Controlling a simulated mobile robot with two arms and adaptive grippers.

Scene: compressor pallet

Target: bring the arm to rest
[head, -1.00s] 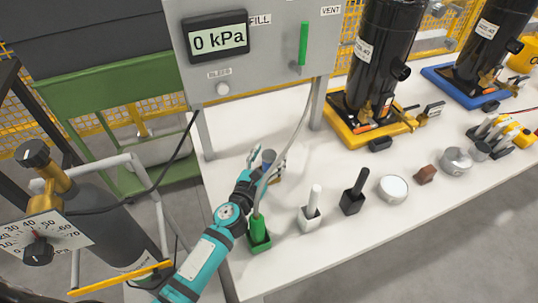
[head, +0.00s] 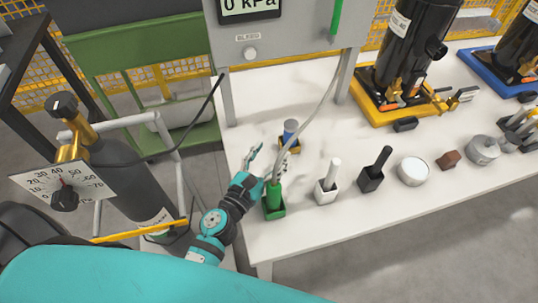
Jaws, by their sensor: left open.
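My left arm, teal and black, comes in from the bottom left. My left gripper (head: 268,160) is open and empty over the left end of the white table (head: 330,228). It is just left of and behind the green-handled tool standing in a green holder (head: 274,207). A small blue-topped part on a yellow base (head: 290,134) stands behind and to the right of the gripper, apart from it as far as I can tell. A large teal link of mine fills the bottom left of the view. My right gripper is not in view.
A white-handled tool (head: 330,180), a black-handled tool (head: 374,170) and a round white tin (head: 413,171) stand in a row to the right. A grey panel (head: 285,50) with a hose (head: 322,105) rises behind. A gas cylinder with a gauge (head: 63,183) stands at left.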

